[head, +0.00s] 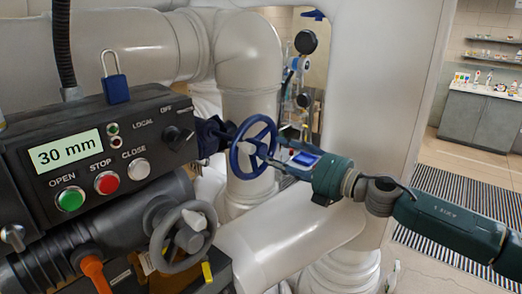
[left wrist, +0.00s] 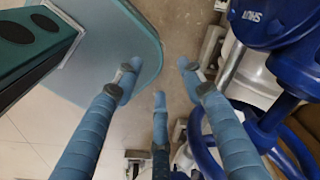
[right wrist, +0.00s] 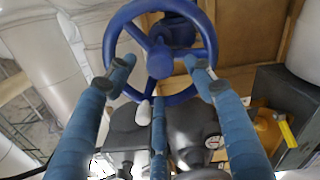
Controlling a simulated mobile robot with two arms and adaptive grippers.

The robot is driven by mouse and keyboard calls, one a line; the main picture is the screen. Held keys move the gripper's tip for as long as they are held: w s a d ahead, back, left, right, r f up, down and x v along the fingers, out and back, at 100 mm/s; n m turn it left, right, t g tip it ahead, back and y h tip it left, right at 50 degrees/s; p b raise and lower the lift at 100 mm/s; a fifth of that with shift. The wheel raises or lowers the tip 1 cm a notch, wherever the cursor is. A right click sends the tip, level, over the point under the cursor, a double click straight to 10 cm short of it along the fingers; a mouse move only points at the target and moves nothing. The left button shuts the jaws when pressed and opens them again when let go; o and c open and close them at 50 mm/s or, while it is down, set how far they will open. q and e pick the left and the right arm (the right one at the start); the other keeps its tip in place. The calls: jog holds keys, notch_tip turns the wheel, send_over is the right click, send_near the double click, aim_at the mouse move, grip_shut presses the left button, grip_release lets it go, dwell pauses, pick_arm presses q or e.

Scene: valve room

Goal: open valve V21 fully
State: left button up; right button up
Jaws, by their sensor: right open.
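No V21 label is readable. A blue spoked handwheel (head: 235,160) stands at the right end of the black control box in the head view. It also shows in the right wrist view (right wrist: 160,62), facing the fingers. My right gripper (head: 279,150) is open in front of this wheel. In the right wrist view its spread fingers (right wrist: 160,82) overlap the lower rim; I cannot tell whether they touch. My left gripper shows only in the left wrist view (left wrist: 158,82), open and empty. Blue wheel parts (left wrist: 282,118) and a blue cap with inverted lettering (left wrist: 258,20) are to its right.
The control box (head: 130,118) has a "30 mm" display (head: 66,150), several buttons and a blue padlock (head: 115,88). A grey handwheel (head: 158,236) is below it. Large white pipes (head: 250,75) stand behind the blue wheel. Striped floor matting (head: 465,200) lies at right.

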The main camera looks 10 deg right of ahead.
aim_at(264, 149)
jog(key=shift+x, duration=2.75)
jog(key=shift+r, duration=0.15)
